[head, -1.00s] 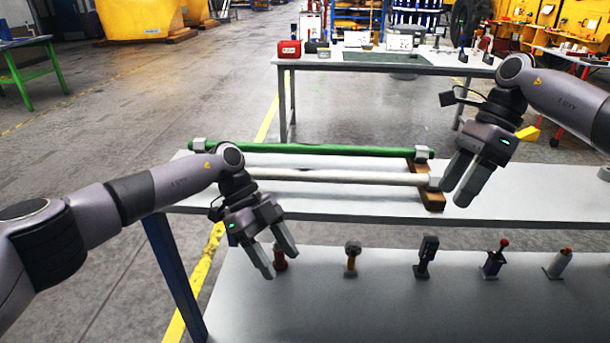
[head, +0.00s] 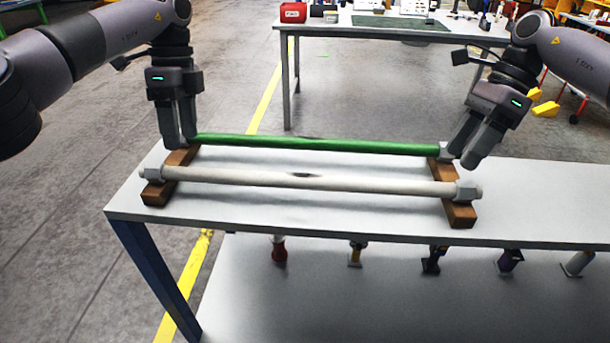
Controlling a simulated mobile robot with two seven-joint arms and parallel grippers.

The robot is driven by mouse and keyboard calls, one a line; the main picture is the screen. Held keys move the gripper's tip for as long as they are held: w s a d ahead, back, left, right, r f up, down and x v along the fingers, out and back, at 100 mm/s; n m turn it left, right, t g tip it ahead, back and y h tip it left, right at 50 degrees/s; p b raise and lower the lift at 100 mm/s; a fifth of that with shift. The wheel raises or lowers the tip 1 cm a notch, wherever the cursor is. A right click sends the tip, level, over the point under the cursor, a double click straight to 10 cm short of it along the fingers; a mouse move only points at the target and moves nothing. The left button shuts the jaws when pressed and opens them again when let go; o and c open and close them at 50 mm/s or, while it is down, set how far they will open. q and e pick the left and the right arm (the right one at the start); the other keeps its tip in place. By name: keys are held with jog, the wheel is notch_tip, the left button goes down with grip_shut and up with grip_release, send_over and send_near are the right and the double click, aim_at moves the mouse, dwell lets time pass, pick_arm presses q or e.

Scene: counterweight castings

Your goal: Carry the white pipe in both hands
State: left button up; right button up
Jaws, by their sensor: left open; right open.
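The white pipe (head: 310,182) lies across two brown wooden blocks on a pale table, with a grey fitting near each end. A green pipe (head: 315,144) lies parallel behind it on the same blocks. My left gripper (head: 178,140) is open and points down at the left end of the green pipe, hiding that end. My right gripper (head: 464,152) is open and points down by the green pipe's right end fitting, behind the white pipe's right end. Whether either gripper touches the green pipe I cannot tell. Neither gripper is around the white pipe.
The left block (head: 157,193) and right block (head: 459,213) rest on the table (head: 540,210). The tabletop right of the blocks is clear. A lower shelf (head: 400,300) carries several small tools. Another table (head: 350,35) with a red box (head: 293,13) stands behind.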

aim_at(466, 191)
pick_arm(q)
jog(key=shift+x, duration=3.6)
pick_arm(e)
jog(key=shift+x, duration=3.6)
pick_arm(q)
grip_shut()
pick_arm(e)
grip_shut()
jog(key=shift+r, duration=0.1)
